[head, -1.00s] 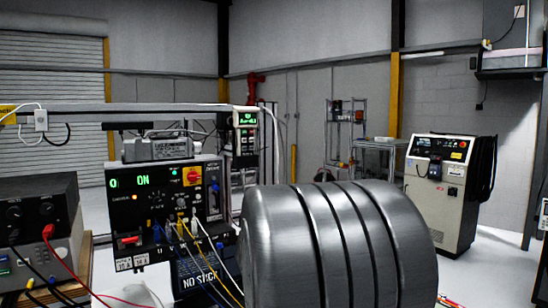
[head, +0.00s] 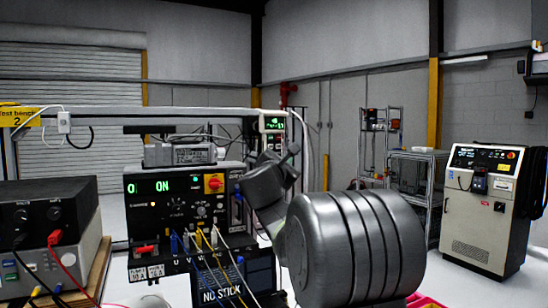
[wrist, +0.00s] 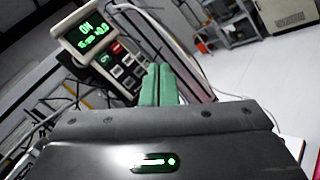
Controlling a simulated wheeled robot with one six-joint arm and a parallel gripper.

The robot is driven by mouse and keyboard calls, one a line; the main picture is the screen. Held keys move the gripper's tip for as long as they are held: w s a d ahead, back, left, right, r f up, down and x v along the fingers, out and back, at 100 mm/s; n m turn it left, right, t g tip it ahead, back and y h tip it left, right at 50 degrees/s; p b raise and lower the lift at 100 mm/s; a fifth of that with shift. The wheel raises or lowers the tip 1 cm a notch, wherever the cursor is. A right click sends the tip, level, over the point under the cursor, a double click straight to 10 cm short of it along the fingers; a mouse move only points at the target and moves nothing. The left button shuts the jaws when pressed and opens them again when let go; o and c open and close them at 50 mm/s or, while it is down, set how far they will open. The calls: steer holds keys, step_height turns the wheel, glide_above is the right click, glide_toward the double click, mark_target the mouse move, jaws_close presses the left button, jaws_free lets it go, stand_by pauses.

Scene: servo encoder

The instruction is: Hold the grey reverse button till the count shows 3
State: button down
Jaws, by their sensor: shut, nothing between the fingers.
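The hand-held control box (wrist: 100,50) hangs at the upper left of the wrist view. Below are green, red and pale buttons (wrist: 121,66); I cannot tell which is the grey reverse button. My gripper (wrist: 158,68) is shut and empty, its green fingers pointing up beside the box's right lower edge; contact is unclear. In the head view the control box (head: 272,124) is partly hidden behind my arm and gripper (head: 292,152). The bench panel display (head: 162,186) shows "0 ON".
The black drive panel (head: 185,210) has a red-yellow switch and several plugged cables. A power supply (head: 45,215) stands at the left. A metal rail (head: 180,110) runs above the panel. A cabinet (head: 485,200) stands far right, with open floor before it.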

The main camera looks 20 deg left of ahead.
steer(key=shift+w, duration=0.1)
steer(key=w+a+p, duration=0.5)
steer(key=a, duration=0.1)
steer(key=shift+w+a, duration=0.25)
steer(key=shift+w, duration=0.1)
steer(key=shift+a, duration=0.1)
stand_by(1.9)
steer(key=shift+w+a, duration=0.25)
steer(key=shift+w, duration=0.05)
